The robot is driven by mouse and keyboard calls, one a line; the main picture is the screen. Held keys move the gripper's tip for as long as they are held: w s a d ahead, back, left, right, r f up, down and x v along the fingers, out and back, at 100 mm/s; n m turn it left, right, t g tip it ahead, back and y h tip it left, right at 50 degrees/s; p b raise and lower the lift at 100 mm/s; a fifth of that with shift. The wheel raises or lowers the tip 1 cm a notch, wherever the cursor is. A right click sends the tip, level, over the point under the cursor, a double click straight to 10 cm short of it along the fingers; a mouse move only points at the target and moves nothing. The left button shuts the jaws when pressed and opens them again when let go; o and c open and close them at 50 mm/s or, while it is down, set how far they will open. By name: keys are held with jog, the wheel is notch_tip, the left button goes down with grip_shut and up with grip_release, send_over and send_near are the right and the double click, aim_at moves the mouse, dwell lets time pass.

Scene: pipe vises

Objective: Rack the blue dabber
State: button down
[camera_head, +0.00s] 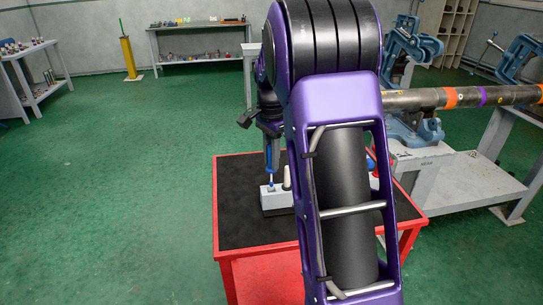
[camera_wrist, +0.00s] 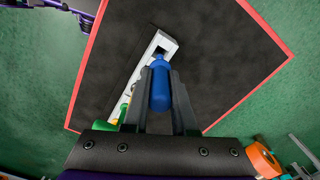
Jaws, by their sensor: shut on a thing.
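The blue dabber (camera_wrist: 160,84) is between the two fingers of my gripper (camera_wrist: 161,78) in the wrist view, and the fingers are shut on it. In the head view my gripper (camera_head: 271,148) points down over the cart, and the dabber's blue part (camera_head: 269,164) shows below it. Its lower end is at or just above the white rack (camera_head: 268,197); I cannot tell whether it is seated. The rack also shows in the wrist view (camera_wrist: 168,43), beside and behind the dabber. My arm hides the rack's right part in the head view.
The rack stands on the black top of a red cart (camera_head: 230,248). A green object (camera_wrist: 124,105) shows by the rack's near end. A banded pipe (camera_head: 470,97) in blue vises (camera_head: 412,45) is at the right. Green floor (camera_head: 130,200) is clear at left.

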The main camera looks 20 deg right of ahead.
aim_at(272, 182)
jog(key=shift+f+b, duration=1.4)
jog(key=shift+f, duration=1.4)
dwell(1.6)
jog(key=shift+f+p, duration=0.35)
jog(key=shift+f, duration=0.5)
dwell(1.8)
jog(key=c, duration=0.7)
grip_release()
jog(key=shift+o, duration=0.3)
jog(key=shift+r, duration=0.15)
